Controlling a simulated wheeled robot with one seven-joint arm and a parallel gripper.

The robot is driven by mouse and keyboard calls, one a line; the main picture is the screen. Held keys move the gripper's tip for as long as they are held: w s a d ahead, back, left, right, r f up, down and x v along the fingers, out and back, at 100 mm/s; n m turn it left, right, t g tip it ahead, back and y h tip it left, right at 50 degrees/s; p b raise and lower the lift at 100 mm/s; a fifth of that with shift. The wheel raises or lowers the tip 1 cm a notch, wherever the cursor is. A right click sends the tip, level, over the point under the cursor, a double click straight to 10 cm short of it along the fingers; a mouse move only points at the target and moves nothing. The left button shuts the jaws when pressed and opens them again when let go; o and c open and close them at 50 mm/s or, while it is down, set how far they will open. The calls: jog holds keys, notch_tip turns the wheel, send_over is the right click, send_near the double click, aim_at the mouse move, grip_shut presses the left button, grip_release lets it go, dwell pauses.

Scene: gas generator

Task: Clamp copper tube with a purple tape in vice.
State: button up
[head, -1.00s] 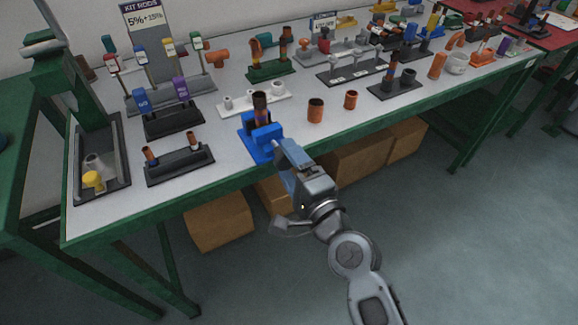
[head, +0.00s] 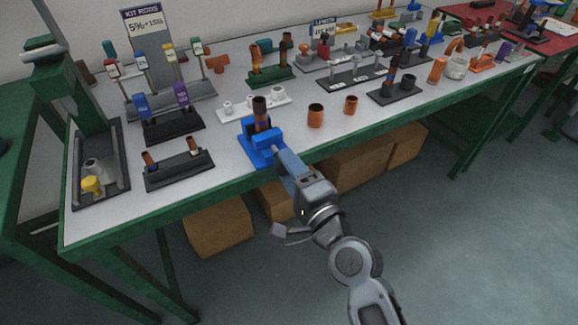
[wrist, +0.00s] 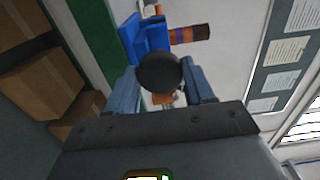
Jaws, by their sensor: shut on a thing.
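The blue vice (head: 247,151) stands at the table's front edge. A copper tube with dark and purple bands (head: 260,116) stands upright at the vice jaws. It also shows in the wrist view (wrist: 190,34), beside the blue vice (wrist: 150,36), with its purple band near the vice. Whether the jaws press on the tube cannot be told. My gripper (head: 281,159) is at the near side of the vice. In the wrist view its two fingers (wrist: 160,88) are shut on a dark round knob (wrist: 159,72) in front of the vice, hiding part of it.
Two plain copper pieces (head: 315,116) (head: 351,105) stand to the right of the vice. A black holder (head: 179,173) with two short tubes is to its left. A white holder (head: 273,103) is behind it. Cardboard boxes (head: 220,226) lie under the table.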

dwell(0.4)
jog(key=shift+m+p, duration=0.5)
jog(key=shift+m, duration=0.9)
jog(key=shift+m+p, duration=0.5)
jog(key=shift+m, duration=0.9)
jog(key=o, duration=1.2)
jog(key=shift+b+v, duration=0.35)
jog(key=shift+v, duration=3.2)
